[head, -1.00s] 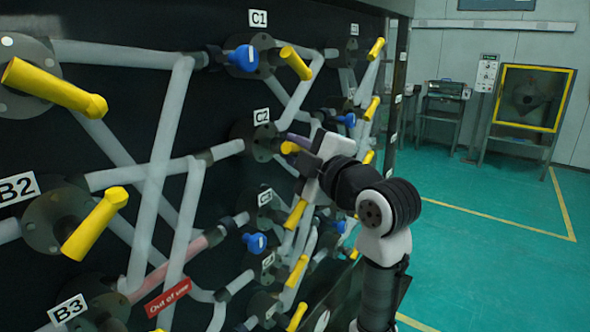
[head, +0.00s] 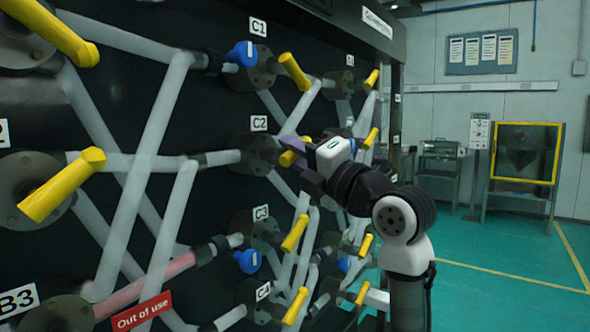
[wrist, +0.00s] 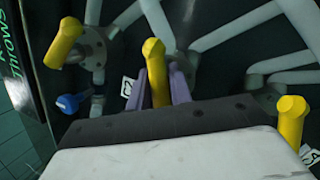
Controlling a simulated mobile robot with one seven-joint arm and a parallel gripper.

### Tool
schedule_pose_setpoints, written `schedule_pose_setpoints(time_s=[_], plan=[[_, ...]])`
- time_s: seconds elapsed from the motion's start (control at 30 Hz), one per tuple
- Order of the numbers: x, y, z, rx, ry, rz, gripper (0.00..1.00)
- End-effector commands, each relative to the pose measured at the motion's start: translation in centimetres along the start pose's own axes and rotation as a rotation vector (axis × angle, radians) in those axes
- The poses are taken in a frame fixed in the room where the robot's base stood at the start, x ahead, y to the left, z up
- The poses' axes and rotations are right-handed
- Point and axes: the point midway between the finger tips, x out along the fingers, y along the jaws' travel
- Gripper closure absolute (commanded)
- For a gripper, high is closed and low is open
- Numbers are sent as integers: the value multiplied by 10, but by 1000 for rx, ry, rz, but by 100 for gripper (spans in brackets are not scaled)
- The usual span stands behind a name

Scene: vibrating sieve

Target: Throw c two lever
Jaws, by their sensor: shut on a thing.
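The C2 lever (head: 288,158) is a yellow handle on a dark round flange beside the white C2 label (head: 258,123). My gripper (head: 296,157) is at this lever in the head view, its purple fingers on either side of the yellow. In the wrist view the lever (wrist: 154,75) stands between the two purple fingers of my gripper (wrist: 160,84), which is shut on it. The lever's far part is partly hidden by the fingers in the head view.
Yellow levers at C1 (head: 294,71) and C3 (head: 294,234) sit above and below. Blue handles (head: 243,54) and grey pipes crowd the dark panel. A red "Out of use" tag (head: 142,311) hangs lower left. Open green floor (head: 480,260) lies right.

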Motion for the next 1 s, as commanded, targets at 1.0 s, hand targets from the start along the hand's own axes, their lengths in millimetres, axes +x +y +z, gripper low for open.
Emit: schedule_pose_setpoints(time_s=[1.0], plan=[[1, 2, -7, -105, 40, 29, 100]])
